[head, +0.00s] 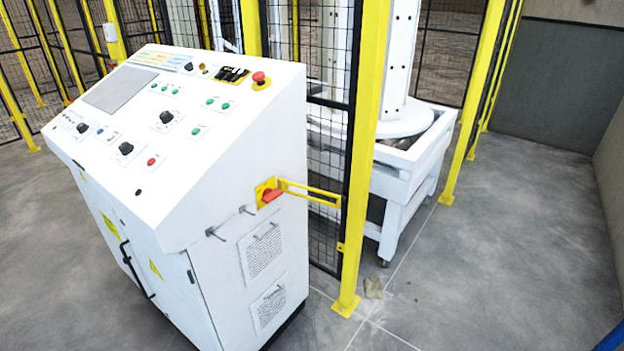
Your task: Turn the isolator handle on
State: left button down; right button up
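The isolator handle (271,195) is a small red knob on a yellow plate (262,186). It sits on the right-hand side face of the white control cabinet (230,180). The red handle looks slightly tilted, close to level; I cannot read any on or off marking. Neither of my grippers shows in the head view.
A yellow bracket (312,194) runs from beside the handle to the yellow fence post (365,160). Black mesh fence (327,150) stands behind the cabinet. A white machine (405,160) stands beyond the fence. Grey floor (500,250) is open at the right.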

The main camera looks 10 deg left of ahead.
aim_at(269, 195)
jog(key=i+u, duration=0.1)
jog(key=u, duration=1.25)
jog(key=i+l+u, duration=0.1)
jog(key=l+u, duration=0.65)
jog(key=u, duration=0.15)
jog(key=l+u, duration=0.3)
jog(key=l, duration=0.15)
jog(key=l+u, duration=0.3)
jog(key=l, duration=0.15)
jog(key=k+l+u, duration=0.15)
jog(key=l, duration=0.3)
jog(key=l+u, duration=0.15)
jog(key=l, duration=0.35)
jog(key=k+l, duration=0.1)
jog(key=l, duration=0.3)
jog(key=k+l, duration=0.15)
jog(key=l, duration=0.25)
jog(key=k+l, duration=0.1)
jog(key=l, duration=0.3)
jog(key=k+l, duration=0.15)
jog(key=l, duration=0.25)
jog(key=k+l+u, duration=0.1)
jog(key=l, duration=0.3)
